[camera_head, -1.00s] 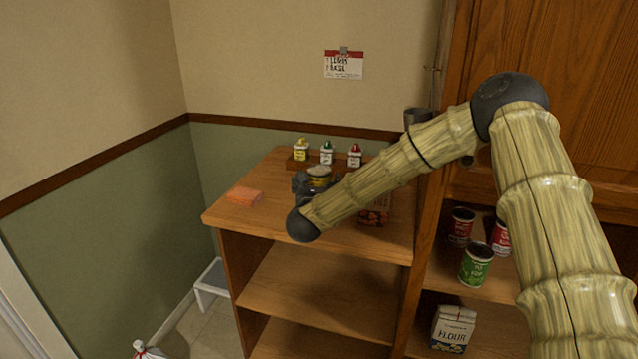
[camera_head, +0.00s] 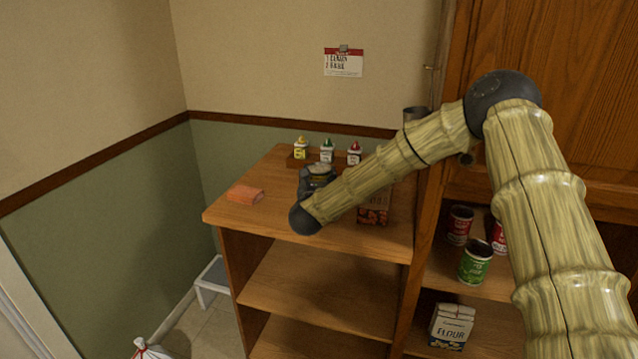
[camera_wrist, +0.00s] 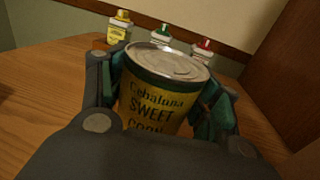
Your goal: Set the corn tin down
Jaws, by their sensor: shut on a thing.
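The corn tin (camera_wrist: 158,92) is yellow and green with a silver lid, and its label reads SWEET CORN in the wrist view. My gripper (camera_wrist: 165,105) is shut on it, one finger on each side of the tin, which looks upright. In the head view the tin (camera_head: 319,169) shows only in part above my gripper (camera_head: 316,180), over the wooden counter top (camera_head: 270,215). The tin's base is hidden, so I cannot tell whether it touches the wood.
Three small bottles, with yellow (camera_head: 301,148), green (camera_head: 327,151) and red (camera_head: 354,154) caps, stand on a low rack behind the tin. An orange sponge (camera_head: 245,194) lies to the left. A brown packet (camera_head: 374,208) stands to the right, partly behind my arm.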

